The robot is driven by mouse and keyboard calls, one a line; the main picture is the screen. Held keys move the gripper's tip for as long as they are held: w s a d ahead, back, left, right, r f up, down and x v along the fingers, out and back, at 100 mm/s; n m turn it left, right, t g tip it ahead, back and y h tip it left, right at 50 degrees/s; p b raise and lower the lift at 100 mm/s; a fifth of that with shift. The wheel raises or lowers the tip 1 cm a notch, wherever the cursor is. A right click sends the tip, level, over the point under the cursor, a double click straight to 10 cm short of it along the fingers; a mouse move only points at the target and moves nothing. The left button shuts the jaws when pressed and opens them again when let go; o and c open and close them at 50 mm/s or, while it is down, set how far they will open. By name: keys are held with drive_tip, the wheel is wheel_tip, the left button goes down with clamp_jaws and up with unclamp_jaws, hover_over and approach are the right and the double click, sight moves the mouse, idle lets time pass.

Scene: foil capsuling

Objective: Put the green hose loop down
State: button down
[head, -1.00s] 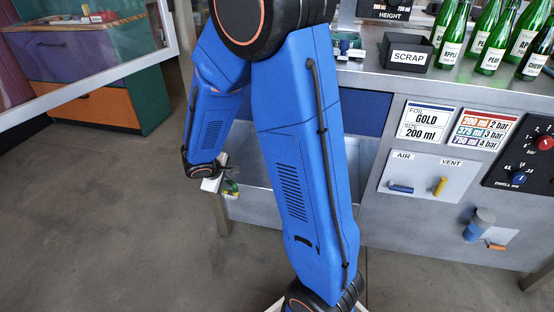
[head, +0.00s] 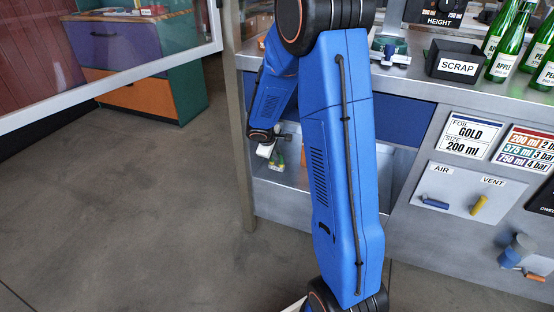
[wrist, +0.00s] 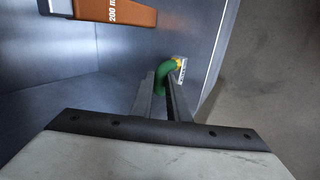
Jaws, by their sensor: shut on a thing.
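The green hose loop (wrist: 166,70) shows in the wrist view between the tips of my gripper (wrist: 162,84), which is shut on it. A yellow band and a small pale tag (wrist: 180,70) are at its far end. The fingers hide part of the loop. In the head view my gripper (head: 272,152) is small, at the left part of the open bay under the bench, and the loop shows there only as a tiny green patch (head: 278,160). I cannot tell whether the loop touches a surface.
In the wrist view an orange piece marked 200 m (wrist: 118,12) lies at upper left over a grey metal surface (wrist: 65,75). Bare floor (wrist: 275,90) is at right. In the head view the bench carries a SCRAP bin (head: 457,66) and green bottles (head: 505,50).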

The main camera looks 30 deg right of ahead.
drive_tip(key=shift+w+d+f, duration=0.1)
drive_tip(key=shift+d+f, duration=0.1)
drive_tip(key=shift+f, duration=0.7)
drive_tip(key=shift+w+d+f, duration=0.1)
drive_tip(key=shift+d+f, duration=0.05)
drive_tip(key=shift+f, duration=0.75)
drive_tip(key=c, duration=1.7)
unclamp_jaws()
drive_tip(key=v, duration=1.2)
drive_tip(key=s+a+r+m+y, duration=0.1)
drive_tip(key=s+a+r+m, duration=0.25)
drive_tip(key=s+r, duration=1.05)
drive_tip(key=s+a+m+y, duration=0.1)
drive_tip(key=s+a, duration=0.2)
drive_tip(key=s, duration=0.4)
drive_tip(key=s+a+r+m+y, duration=0.1)
drive_tip(key=s+a+y, duration=0.1)
drive_tip(key=s, duration=0.5)
drive_tip(key=s+a+m+t+y, duration=0.1)
drive_tip(key=s+a, duration=0.2)
drive_tip(key=s, duration=0.4)
drive_tip(key=shift+a+r+m, duration=0.25)
drive_tip(key=shift+a+m, duration=0.1)
